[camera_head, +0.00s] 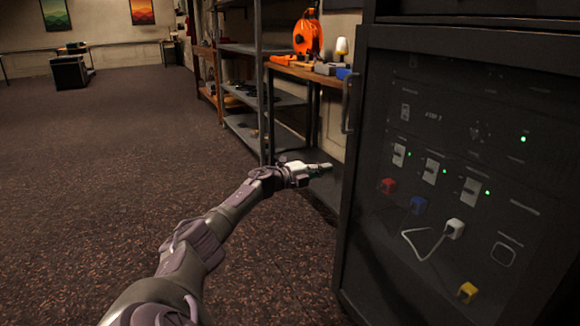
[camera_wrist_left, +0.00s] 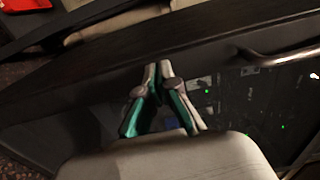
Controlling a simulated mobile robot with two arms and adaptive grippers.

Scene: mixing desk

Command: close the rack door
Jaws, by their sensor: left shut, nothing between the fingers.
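The rack door (camera_head: 352,215) stands at the right of the head view, a dark frame around a see-through pane. Its upright bar handle (camera_head: 347,103) is on the left edge. How far the door is from its frame I cannot tell. My left gripper (camera_head: 328,167) is shut and empty, just left of the door's edge and below the handle. In the left wrist view the shut fingertips (camera_wrist_left: 160,66) point at the dark door frame (camera_wrist_left: 100,75), with the handle (camera_wrist_left: 278,57) to the right. Whether they touch is unclear. My right gripper is out of view.
Behind the pane is a panel with switches, green lights, coloured plugs and a white cable (camera_head: 425,250). A metal shelf (camera_head: 262,90) and a wooden bench (camera_head: 305,74) with an orange reel (camera_head: 307,36) stand beyond. The carpet (camera_head: 120,170) at left is clear.

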